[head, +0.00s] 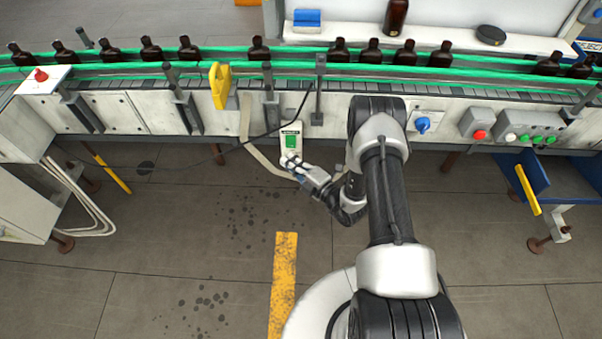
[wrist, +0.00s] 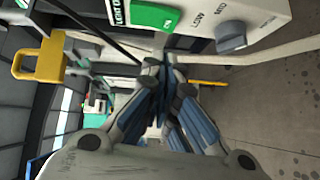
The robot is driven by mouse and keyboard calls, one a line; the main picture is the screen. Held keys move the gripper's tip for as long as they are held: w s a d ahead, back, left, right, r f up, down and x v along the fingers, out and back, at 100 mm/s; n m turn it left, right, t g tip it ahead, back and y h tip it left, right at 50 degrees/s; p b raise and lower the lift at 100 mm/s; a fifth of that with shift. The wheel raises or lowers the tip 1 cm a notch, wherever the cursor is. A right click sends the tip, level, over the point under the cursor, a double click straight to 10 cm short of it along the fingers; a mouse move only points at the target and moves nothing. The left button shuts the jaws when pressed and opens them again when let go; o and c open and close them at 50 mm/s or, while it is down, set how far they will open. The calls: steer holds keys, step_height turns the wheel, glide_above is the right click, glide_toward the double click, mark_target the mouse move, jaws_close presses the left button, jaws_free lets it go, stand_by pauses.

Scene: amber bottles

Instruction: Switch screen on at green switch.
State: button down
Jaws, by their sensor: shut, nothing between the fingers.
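The green switch (head: 291,141) is on the front of a pale control box (head: 286,128) mounted on the conveyor's side. In the wrist view the green switch (wrist: 155,15) is at the top, with white lettering on it; I cannot tell its position. A grey knob (wrist: 231,37) is beside it on the same box. My gripper (head: 291,162) is shut and empty, at the lower part of the box, just below the switch in the head view. In the wrist view the fingertips (wrist: 165,65) are apart from the switch. I cannot make out a screen.
A yellow handle (head: 220,86) stands left of the box; a black cable hangs nearby. Amber bottles (head: 370,52) line the conveyor behind. A blue knob (head: 422,125), a red button (head: 479,134) and several small buttons are to the right. The floor in front is open.

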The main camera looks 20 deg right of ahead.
mark_target(291, 142)
steer(key=shift+w+d+f, duration=0.1)
steer(key=shift+w+d, duration=0.2)
steer(key=shift+w, duration=0.4)
steer(key=shift+w+d+f, duration=0.1)
steer(key=shift+w+d, duration=0.2)
steer(key=shift+w, duration=0.35)
steer(key=shift+b, duration=0.3)
steer(key=shift+w+d+f+b, duration=0.15)
steer(key=shift+w+b, duration=0.2)
steer(key=shift+b, duration=0.05)
